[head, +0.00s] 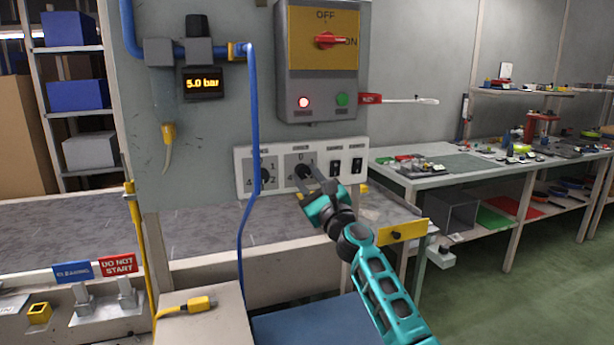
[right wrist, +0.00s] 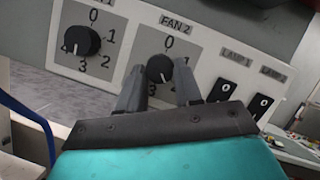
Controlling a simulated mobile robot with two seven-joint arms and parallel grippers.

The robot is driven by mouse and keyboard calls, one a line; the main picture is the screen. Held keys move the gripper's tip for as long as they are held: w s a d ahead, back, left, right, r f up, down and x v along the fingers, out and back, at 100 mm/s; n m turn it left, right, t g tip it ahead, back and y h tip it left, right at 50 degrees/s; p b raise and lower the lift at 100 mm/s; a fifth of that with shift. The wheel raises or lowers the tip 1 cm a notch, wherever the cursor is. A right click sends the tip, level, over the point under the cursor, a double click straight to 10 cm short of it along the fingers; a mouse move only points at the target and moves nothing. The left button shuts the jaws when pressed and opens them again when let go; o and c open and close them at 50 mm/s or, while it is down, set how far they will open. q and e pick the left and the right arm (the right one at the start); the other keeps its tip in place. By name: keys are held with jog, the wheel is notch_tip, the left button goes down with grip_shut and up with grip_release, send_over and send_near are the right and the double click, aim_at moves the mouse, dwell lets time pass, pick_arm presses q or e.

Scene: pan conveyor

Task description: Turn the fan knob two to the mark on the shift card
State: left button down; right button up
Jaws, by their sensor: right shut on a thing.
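The fan 2 knob (right wrist: 160,68) is a round black knob on a grey dial plate numbered around it, under the label FAN 2. Its white pointer line points down, toward the 3. In the head view the fan 2 knob (head: 302,171) is partly covered by my gripper. My right gripper (head: 307,182) reaches the panel from the lower right and is shut on this knob; its two dark fingers stand on either side of it in the right wrist view (right wrist: 160,82). My left gripper is not in view. I cannot make out a shift card.
The fan 1 knob (right wrist: 81,41) sits left of fan 2, and two black lamp switches (right wrist: 222,90) sit to the right. A blue hose (head: 252,120) hangs in front of the panel's left part. A red-handled switch box (head: 322,85) is above.

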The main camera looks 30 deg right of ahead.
jog(key=shift+d+n+g+y, duration=0.15)
jog(key=shift+n+y, duration=0.45)
jog(key=shift+n, duration=0.55)
jog(key=shift+n+g+y, duration=0.15)
jog(key=shift+n+y, duration=0.45)
jog(key=shift+n, duration=0.85)
jog(key=o, duration=0.8)
jog(key=shift+o, duration=1.2)
jog(key=shift+s, duration=0.1)
jog(key=v, duration=1.2)
jog(key=shift+s, duration=0.4)
